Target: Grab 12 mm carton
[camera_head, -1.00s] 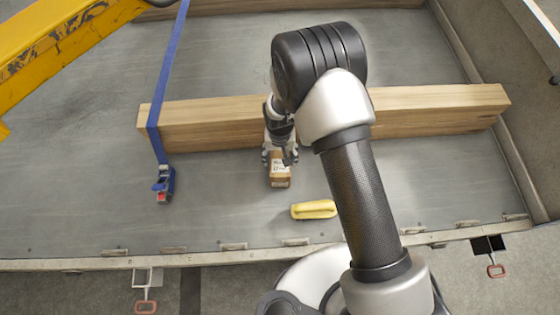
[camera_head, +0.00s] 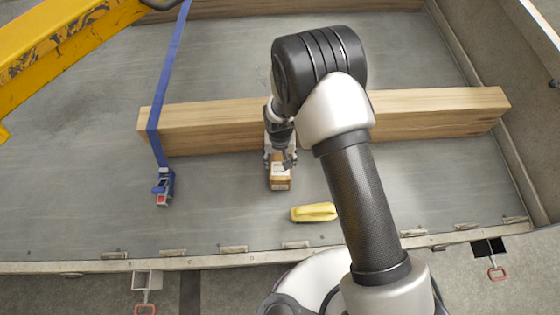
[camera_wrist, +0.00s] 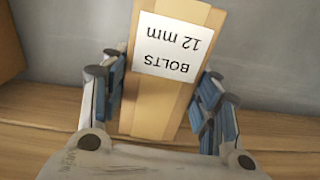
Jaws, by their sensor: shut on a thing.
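The 12 mm carton (camera_head: 280,182) is a small brown box with a white label, in front of the wooden beam on the grey trailer bed. In the wrist view the carton (camera_wrist: 165,85) fills the space between the fingers, and its label reads "BOLTS 12 mm", upside down. My gripper (camera_head: 280,161) is over the carton from above. In the wrist view the blue-padded fingers of my gripper (camera_wrist: 165,100) lie along both sides of it, shut on it. I cannot tell whether the carton touches the bed.
A wooden beam (camera_head: 430,112) lies across the bed just behind the carton. A yellow object (camera_head: 314,212) lies to the front right. A blue strap (camera_head: 168,75) with a ratchet (camera_head: 163,187) crosses the beam at left. The bed between ratchet and carton is clear.

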